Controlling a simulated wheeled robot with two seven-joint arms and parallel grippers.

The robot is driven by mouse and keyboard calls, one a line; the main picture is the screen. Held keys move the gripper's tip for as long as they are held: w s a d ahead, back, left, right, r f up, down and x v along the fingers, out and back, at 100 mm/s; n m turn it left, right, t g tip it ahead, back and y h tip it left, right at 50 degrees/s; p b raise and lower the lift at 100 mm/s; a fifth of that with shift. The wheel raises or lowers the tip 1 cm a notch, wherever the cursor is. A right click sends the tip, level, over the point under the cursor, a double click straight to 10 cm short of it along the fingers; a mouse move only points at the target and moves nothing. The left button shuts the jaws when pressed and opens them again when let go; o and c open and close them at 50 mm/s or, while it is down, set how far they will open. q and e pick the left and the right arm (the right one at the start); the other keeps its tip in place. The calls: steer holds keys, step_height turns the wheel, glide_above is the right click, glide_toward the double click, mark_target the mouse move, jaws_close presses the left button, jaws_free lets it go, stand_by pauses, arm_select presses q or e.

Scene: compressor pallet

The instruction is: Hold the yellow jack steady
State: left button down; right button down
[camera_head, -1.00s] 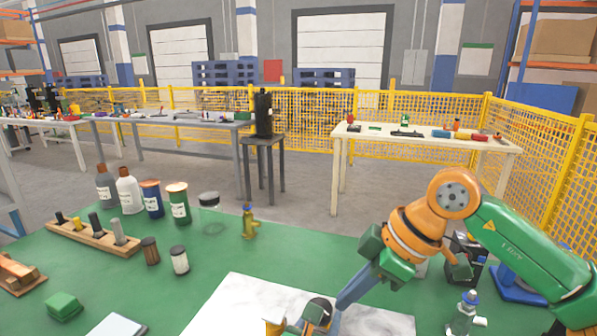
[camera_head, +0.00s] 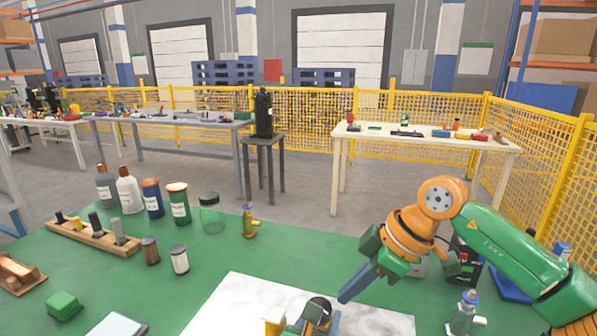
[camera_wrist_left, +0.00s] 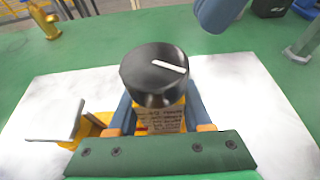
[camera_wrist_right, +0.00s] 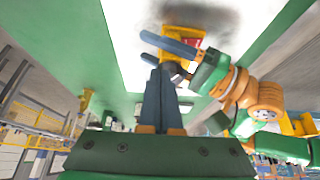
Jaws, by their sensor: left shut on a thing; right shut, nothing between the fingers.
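The yellow jack (camera_wrist_left: 168,122) stands on a white marbled sheet, with a printed label on its body. It carries a round black knob (camera_wrist_left: 155,72) with a white line on top. The knob shows at the bottom of the head view (camera_head: 320,305), beside a yellow part of the jack (camera_head: 273,327). My left gripper (camera_wrist_left: 158,112) is shut on the jack's body below the knob, one blue finger on each side. My right gripper (camera_head: 345,297) is shut and empty, its tips up and right of the knob in the head view. The jack is partly hidden by my fingers.
The white sheet (camera_head: 240,300) lies on the green table. A small brass-coloured fitting (camera_head: 249,222), several bottles and jars, and a wooden rack (camera_head: 92,236) stand left and behind. Green table around the sheet is mostly free.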

mark_target(327, 327)
step_height(327, 327, down, 2)
steer(key=shift+f, duration=0.1)
steer(key=shift+s+a, duration=0.1)
steer(key=shift+a, duration=0.3)
stand_by(0.7)
steer(key=shift+s, duration=0.2)
steer(key=shift+s+a, duration=0.3)
steer(key=shift+s, duration=0.55)
steer(key=shift+s+a, duration=0.15)
steer(key=shift+a, duration=0.05)
steer(key=shift+s+d, duration=0.1)
steer(key=shift+d, duration=0.05)
